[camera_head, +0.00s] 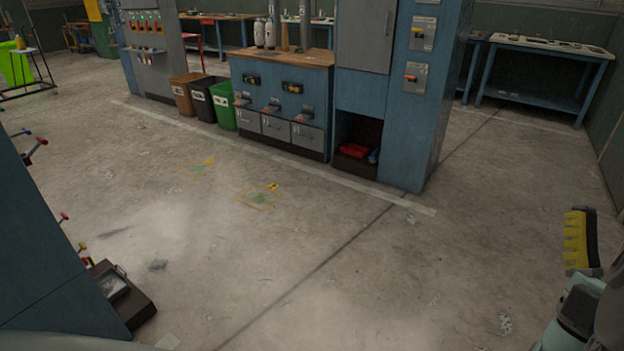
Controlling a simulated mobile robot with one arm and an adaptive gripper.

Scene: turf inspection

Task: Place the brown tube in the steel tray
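A slim brown upright object (285,38), which may be the brown tube, stands on the wooden top of the blue cabinet (283,92) across the floor. It is small and far off. I cannot make out the steel tray for certain. A part with a yellow ribbed pad and black backing (580,240), seemingly a finger of my gripper, shows at the right edge. It is far from the cabinet and apart from everything else. The rest of the gripper is not clearly visible, and I see nothing held.
Pale bottles (264,33) stand beside the brown object. Brown, black and green bins (222,105) are left of the cabinet; a tall blue cabinet (428,130) is right. A dark open box (138,308) lies lower left. The floor between is clear.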

